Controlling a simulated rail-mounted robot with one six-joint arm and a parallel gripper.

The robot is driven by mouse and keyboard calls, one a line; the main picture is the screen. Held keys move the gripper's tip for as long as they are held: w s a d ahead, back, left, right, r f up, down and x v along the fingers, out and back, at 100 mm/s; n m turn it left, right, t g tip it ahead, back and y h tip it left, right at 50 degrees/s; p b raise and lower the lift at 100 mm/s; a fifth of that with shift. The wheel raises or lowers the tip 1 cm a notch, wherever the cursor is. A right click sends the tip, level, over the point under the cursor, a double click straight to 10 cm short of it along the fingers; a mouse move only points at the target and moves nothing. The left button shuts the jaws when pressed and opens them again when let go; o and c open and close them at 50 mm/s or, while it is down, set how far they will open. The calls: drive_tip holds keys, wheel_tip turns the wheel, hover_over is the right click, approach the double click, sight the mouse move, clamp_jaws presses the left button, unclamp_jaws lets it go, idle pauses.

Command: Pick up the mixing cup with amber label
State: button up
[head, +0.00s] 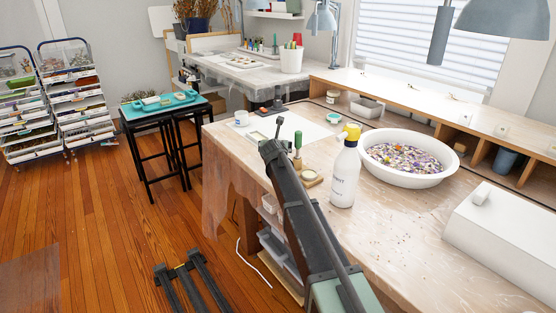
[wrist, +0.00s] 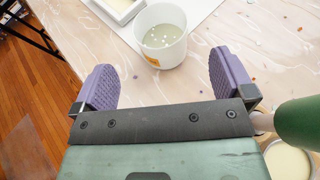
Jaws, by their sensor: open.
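The mixing cup (wrist: 163,43) is white and stands upright on the bench in the wrist view, with pale contents and small white bits inside. Its amber label (wrist: 152,63) shows low on the near side. My gripper (wrist: 162,62) is open, with its purple fingers left and right of the cup. The cup is slightly ahead of the fingers and apart from both; nothing is held. In the head view my arm covers this part of the bench, and I cannot make out the labelled cup there.
A green handle (wrist: 300,124) and a cream-filled round dish (wrist: 287,160) are close on the right. A white tray (wrist: 118,8) is behind-left of the cup.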

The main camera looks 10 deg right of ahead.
wheel_tip(320, 180, down, 3)
drive_tip(key=shift+f+b, duration=0.1)
drive_tip(key=shift+b, duration=0.55)
drive_tip(key=b+x, duration=0.2)
drive_tip(key=x, duration=0.5)
drive_tip(key=shift+w+d, duration=0.1)
drive_tip(key=shift+w, duration=0.15)
drive_tip(key=shift+s, duration=0.1)
drive_tip(key=shift+c, duration=0.2)
drive_tip(key=c, duration=1)
